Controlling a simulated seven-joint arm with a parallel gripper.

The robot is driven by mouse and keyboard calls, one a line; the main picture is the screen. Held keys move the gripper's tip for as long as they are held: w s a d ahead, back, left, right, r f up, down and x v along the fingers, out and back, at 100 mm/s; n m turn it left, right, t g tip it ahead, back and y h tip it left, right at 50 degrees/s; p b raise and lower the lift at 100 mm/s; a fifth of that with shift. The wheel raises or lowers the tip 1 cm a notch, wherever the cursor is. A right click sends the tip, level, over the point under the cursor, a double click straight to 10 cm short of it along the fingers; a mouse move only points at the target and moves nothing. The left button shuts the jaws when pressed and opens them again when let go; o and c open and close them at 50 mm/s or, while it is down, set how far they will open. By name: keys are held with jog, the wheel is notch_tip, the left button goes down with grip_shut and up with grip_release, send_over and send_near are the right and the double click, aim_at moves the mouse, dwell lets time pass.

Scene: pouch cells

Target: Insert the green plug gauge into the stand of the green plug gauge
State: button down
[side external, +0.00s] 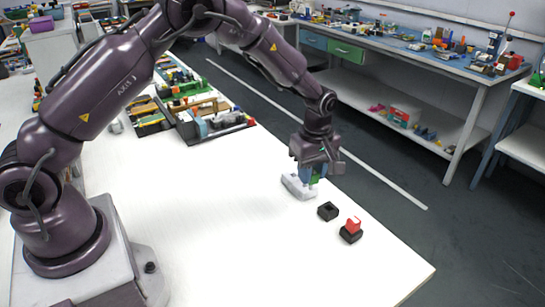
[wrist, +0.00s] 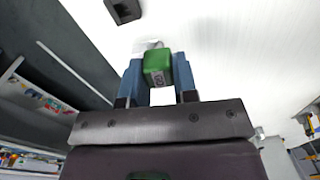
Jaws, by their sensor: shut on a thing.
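My gripper (side external: 313,178) is shut on the green plug gauge, which sits between the two blue fingers. The gauge (wrist: 157,68) is a green block with a dark-marked label on its near face, in the middle of the wrist view. An empty black square stand (side external: 328,211) with an opening in its top is on the white table, to the right of and nearer than my gripper in the side view. This stand also shows at the top of the wrist view (wrist: 123,10). The gauge's lower end is hidden.
A light grey block (side external: 298,188) lies beneath and left of my gripper; whether the gauge touches it is unclear. A red plug gauge (side external: 353,224) sits in another black stand (side external: 350,236). Trays of parts (side external: 215,122) are farther back. The table (side external: 230,240) is clear in front.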

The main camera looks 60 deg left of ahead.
jog(key=shift+n, duration=0.6)
jog(key=w+d, duration=0.1)
jog(key=w, duration=0.1)
jog(key=w+d+r, duration=0.1)
jog(key=w, duration=0.1)
jog(key=shift+d, duration=0.35)
jog(key=shift+f, duration=2.85)
jog(key=shift+f, duration=1.7)
jog(key=c, duration=0.8)
grip_release()
